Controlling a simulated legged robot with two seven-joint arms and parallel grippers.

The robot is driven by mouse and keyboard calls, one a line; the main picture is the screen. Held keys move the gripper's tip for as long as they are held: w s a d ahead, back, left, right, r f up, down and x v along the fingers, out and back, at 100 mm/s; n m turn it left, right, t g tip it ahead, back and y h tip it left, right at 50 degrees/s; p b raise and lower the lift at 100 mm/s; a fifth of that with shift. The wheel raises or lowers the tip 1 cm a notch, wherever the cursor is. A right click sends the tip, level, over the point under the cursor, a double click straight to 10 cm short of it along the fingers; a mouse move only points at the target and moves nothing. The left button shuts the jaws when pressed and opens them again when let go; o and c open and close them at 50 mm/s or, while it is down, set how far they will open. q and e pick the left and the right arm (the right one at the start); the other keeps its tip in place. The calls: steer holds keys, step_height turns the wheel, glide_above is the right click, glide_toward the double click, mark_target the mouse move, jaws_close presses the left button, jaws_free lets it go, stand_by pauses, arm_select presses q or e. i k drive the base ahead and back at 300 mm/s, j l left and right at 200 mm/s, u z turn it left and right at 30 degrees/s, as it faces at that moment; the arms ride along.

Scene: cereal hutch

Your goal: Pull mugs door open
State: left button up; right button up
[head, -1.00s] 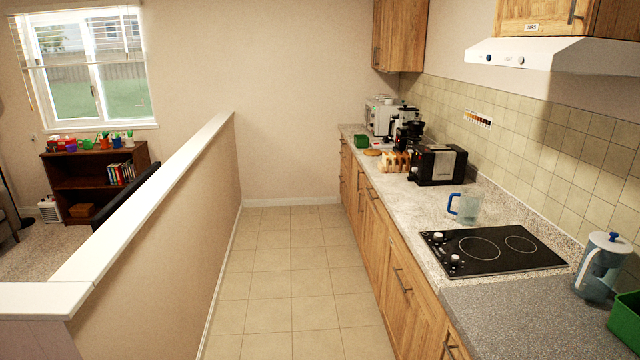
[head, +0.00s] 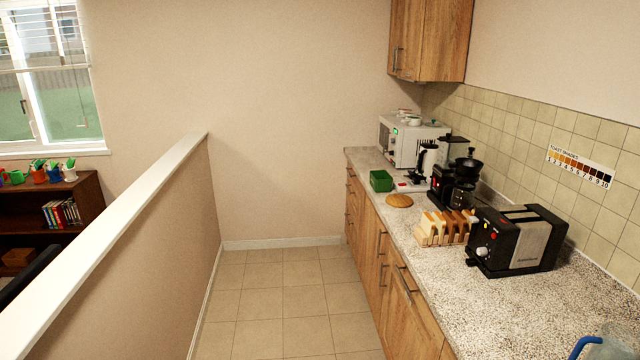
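No door with a readable mugs label shows in the head view. A wooden wall cabinet (head: 432,38) hangs at the upper right, above the far end of the counter. Its door is shut, with a vertical metal handle (head: 397,62) low on it, and its top is cut off by the frame. Wooden base cabinets (head: 412,318) with metal handles run under the counter, and their doors and drawers look shut. Neither of my grippers is in view.
The speckled counter (head: 540,305) holds a black toaster (head: 515,240), a toast rack (head: 445,228), bread (head: 400,201), a green box (head: 381,181), a coffee maker (head: 455,185) and a white oven (head: 412,142). A half wall (head: 165,240) bounds the left. The tiled floor (head: 290,290) between is clear.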

mark_target(397, 13)
steer(key=i, duration=2.65)
